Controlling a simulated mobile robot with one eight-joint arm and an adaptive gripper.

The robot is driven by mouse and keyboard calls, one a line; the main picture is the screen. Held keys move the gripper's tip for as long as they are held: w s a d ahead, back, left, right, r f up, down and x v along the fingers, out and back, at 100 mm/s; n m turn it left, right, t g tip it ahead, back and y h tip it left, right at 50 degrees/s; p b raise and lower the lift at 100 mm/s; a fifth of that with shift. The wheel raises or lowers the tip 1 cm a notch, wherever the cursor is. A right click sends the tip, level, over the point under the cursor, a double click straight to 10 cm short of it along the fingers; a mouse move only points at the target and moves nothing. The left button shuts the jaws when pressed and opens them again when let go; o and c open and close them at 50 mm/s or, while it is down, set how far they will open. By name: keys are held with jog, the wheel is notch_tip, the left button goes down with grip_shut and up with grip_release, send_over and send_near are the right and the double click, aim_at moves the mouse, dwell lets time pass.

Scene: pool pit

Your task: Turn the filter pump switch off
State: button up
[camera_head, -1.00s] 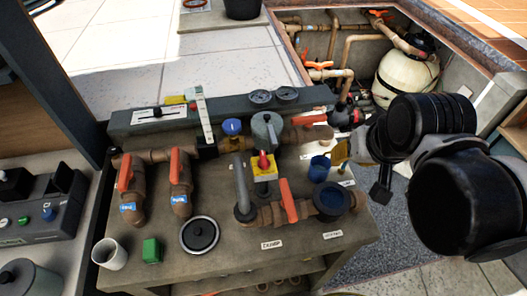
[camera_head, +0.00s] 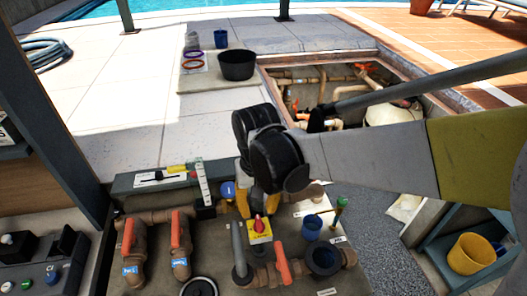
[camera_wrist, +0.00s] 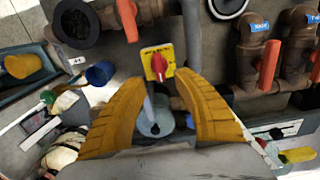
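A red rotary knob on a yellow plate (camera_head: 259,231) sits on the bench among the pipes; I take it to be the pump switch. Its label is too small to read. In the wrist view the red knob (camera_wrist: 157,63) lies just beyond and between my fingertips, pointing roughly along the view's vertical. My gripper (camera_head: 262,207) is above and behind the plate in the head view, partly hidden by my wrist. In the wrist view my gripper (camera_wrist: 160,84) shows two yellow fingers spread apart, empty, and not visibly touching the knob.
A grey pipe (camera_head: 238,250) stands close left of the switch, and an orange valve handle (camera_head: 282,262) is in front. A blue cup (camera_head: 312,228) stands to the right. Orange-handled valves (camera_head: 128,240) line the left. A yellow mug (camera_head: 472,254) is at far right.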

aim_at(259, 220)
notch_tip(259, 220, down, 6)
jog(key=shift+r+b, duration=0.25)
jog(key=shift+b, duration=0.3)
grip_shut()
